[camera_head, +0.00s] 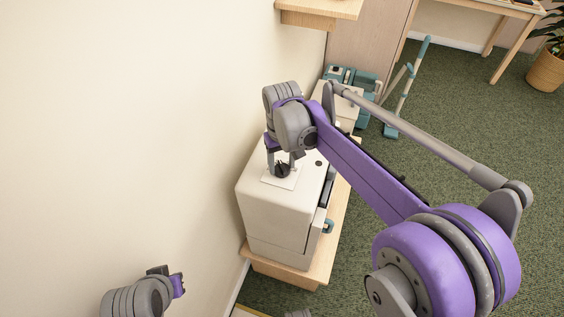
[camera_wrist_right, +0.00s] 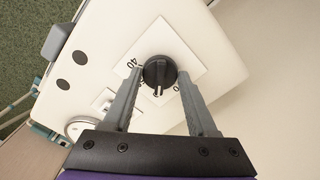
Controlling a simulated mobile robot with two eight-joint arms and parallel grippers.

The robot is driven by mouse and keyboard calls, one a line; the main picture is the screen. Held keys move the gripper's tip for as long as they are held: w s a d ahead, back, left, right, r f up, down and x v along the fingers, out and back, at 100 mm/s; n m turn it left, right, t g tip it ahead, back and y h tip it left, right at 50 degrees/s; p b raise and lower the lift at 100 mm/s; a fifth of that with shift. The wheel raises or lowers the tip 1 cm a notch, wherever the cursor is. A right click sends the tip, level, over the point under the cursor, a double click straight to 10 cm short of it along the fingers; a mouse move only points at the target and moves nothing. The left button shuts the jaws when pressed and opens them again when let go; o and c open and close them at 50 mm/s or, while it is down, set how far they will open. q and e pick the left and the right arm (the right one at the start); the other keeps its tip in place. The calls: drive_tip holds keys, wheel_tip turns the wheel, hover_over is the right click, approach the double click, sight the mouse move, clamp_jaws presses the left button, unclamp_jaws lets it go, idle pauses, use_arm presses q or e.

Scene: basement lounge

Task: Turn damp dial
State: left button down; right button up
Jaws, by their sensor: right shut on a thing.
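The damp dial is a round black knob (camera_head: 282,171) on a white square plate (camera_head: 270,180) on top of a pale box-shaped appliance (camera_head: 276,228). In the right wrist view the knob (camera_wrist_right: 158,71) has a pale mark on the side toward my gripper. Printed numbers show beside it, one reading 40. My right gripper (camera_head: 281,164) points down from above and is shut on the dial, one grey finger on each side. Its fingers hide part of the plate. My left gripper (camera_head: 172,284) hangs at the lower left, away from the appliance; its fingers are not clear.
The appliance stands on a low wooden bench (camera_head: 284,270) against the cream wall (camera_head: 130,120). Teal exercise gear (camera_head: 392,130) stands behind it. A wooden shelf (camera_head: 318,8) juts from the wall above. Green carpet (camera_head: 450,110) lies open to the right, with a potted plant (camera_head: 545,72) beyond.

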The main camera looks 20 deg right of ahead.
sight(282, 166)
idle(0.3)
drive_tip(key=o, duration=1.4)
drive_tip(key=shift+c, duration=0.2)
drive_tip(key=shift+r, duration=0.1)
wheel_tip(282, 166, up, 11)
drive_tip(key=p, duration=0.1)
drive_tip(key=shift+f, duration=0.2)
